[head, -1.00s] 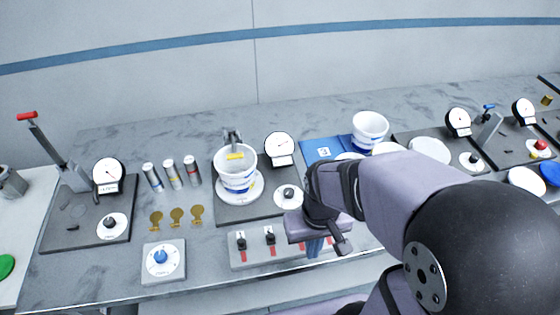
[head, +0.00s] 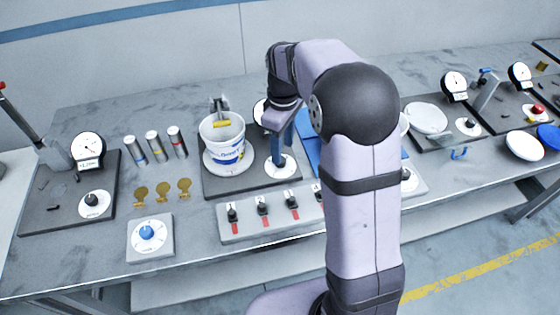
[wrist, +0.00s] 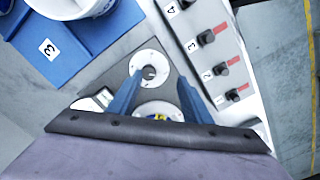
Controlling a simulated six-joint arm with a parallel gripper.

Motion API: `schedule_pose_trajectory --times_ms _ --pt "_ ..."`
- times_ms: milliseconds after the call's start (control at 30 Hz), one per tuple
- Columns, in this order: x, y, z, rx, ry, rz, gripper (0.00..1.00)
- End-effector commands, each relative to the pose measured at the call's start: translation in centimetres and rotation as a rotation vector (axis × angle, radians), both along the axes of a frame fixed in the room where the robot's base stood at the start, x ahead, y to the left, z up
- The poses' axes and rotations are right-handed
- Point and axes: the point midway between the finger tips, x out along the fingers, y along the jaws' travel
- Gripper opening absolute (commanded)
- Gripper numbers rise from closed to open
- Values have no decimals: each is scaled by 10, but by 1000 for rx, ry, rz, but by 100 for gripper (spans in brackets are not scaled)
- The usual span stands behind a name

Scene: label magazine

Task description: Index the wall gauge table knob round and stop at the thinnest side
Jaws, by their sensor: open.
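The wall gauge table is a dark plate (head: 228,188) holding a white tub (head: 222,132) on a round white turntable. Its knob sits on a white disc (head: 290,171) at the plate's right. My gripper (head: 279,160) points down over this disc, its blue fingers hiding the knob in the head view. In the wrist view the grey knob (wrist: 149,73) shows near the left fingertip, and my gripper (wrist: 160,79) is spread open. Whether a finger touches the knob I cannot tell. The dial gauge (head: 260,112) is mostly hidden behind my gripper, so its needle cannot be read.
A numbered strip (head: 245,229) with several black switches lies in front of the plate. A blue mat (wrist: 62,48) bearing another tub is beside it. Left are a blue-knob box (head: 150,238), brass tokens (head: 163,192), canisters (head: 153,147) and another gauge plate (head: 60,215).

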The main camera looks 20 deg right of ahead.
Motion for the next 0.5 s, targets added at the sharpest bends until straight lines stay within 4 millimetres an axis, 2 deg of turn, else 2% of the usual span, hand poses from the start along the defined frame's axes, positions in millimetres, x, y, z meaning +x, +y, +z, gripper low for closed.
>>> schedule_pose_trajectory --times_ms 100,200,500 --pt "19 -1 -7 0 0 83 45" --pt "27 -1 -8 0 -1 124 45" --pt "30 -1 -11 1 -1 145 45"
